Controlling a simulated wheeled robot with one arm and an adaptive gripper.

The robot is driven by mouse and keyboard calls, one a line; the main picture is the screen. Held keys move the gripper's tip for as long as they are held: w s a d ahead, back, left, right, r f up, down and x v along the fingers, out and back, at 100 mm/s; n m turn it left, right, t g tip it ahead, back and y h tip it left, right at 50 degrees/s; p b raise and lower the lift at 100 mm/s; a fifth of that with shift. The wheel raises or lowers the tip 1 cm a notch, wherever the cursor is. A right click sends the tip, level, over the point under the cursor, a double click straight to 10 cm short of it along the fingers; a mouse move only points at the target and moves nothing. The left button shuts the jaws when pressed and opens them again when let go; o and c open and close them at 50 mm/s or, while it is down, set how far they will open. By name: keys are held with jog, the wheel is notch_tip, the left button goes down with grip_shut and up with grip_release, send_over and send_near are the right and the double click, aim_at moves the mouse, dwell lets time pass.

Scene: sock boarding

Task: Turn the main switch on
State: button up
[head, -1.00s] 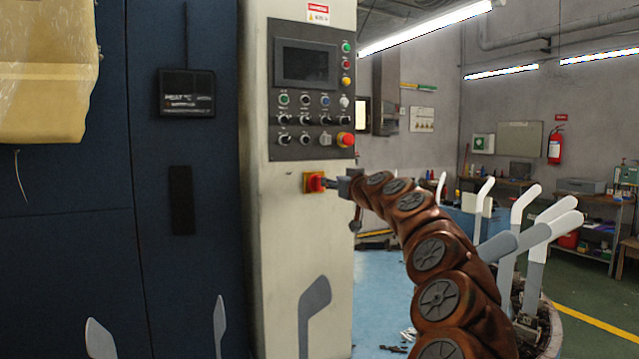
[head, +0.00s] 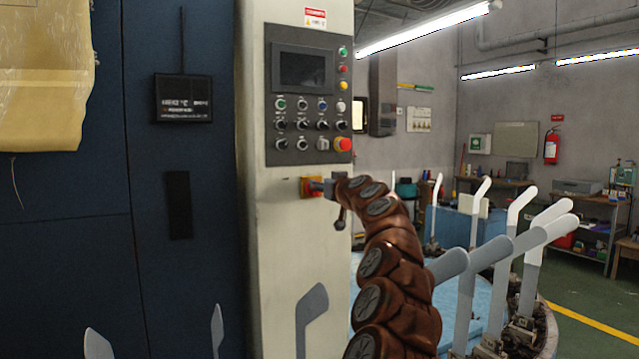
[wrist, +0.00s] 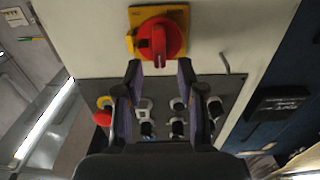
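The main switch is a red rotary knob (wrist: 160,40) on a yellow plate (wrist: 178,17), on the pale cabinet column. In the head view the switch (head: 306,187) is below the control panel, partly covered by my gripper (head: 324,187). In the wrist view the knob's handle points down the picture, toward the panel. My gripper (wrist: 160,68) is open, with one fingertip on each side of the handle's end. A gap shows between the fingers; I cannot tell whether either touches the handle.
The control panel (head: 322,70) carries a screen, several buttons and knobs, and a red emergency button (head: 343,144) above the gripper. A blue cabinet (head: 100,215) stands at left. A round machine with white sock boards (head: 556,214) is at right, close to my arm.

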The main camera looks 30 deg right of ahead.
jog(key=shift+w, duration=0.65)
jog(key=shift+w, duration=0.1)
grip_shut()
